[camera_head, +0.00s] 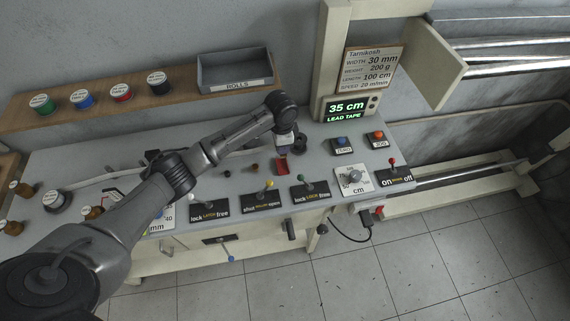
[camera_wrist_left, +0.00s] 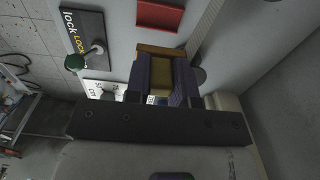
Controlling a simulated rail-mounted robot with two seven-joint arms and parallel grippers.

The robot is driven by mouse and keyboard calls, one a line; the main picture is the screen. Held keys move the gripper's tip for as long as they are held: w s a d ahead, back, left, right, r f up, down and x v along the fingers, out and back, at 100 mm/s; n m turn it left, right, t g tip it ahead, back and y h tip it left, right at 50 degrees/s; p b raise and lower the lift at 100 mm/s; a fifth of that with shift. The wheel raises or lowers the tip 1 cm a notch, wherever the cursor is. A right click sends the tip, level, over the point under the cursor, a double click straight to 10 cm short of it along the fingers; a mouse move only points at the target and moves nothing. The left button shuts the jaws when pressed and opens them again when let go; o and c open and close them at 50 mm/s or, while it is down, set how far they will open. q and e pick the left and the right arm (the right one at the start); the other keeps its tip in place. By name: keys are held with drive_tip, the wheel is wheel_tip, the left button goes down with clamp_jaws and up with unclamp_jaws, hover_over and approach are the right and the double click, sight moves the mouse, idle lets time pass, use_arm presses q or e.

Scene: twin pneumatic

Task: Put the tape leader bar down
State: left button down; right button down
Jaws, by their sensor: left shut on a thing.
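My left gripper (camera_head: 284,150) is over the middle of the grey console, near its back. In the left wrist view its fingers (camera_wrist_left: 162,84) are shut on a yellow-brown bar (camera_wrist_left: 160,50), which I take to be the tape leader bar. The fingers cover part of the bar. In the head view I cannot make the bar out, and I cannot tell whether it touches the console. A red block (camera_head: 282,167) lies just in front of the gripper, and it also shows in the left wrist view (camera_wrist_left: 160,14). My right gripper is not in view.
Levers with labelled plates line the console's front, including a green-knobbed lock lever (camera_head: 302,180). A display (camera_head: 347,109) reads "35 cm, LEAD TAPE". A grey ROLLS tray (camera_head: 236,71) and several coloured spools stand on the back shelf. A red on/off lever (camera_head: 392,164) stands at the right.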

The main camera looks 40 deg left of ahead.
use_arm(q)
hover_over(282, 166)
wheel_tip(282, 166, down, 5)
drive_tip(key=shift+r, duration=0.1)
drive_tip(key=shift+f+b, duration=0.35)
drive_tip(key=shift+f, duration=1.65)
drive_tip(key=shift+f, duration=0.1)
drive_tip(key=c, duration=1)
unclamp_jaws()
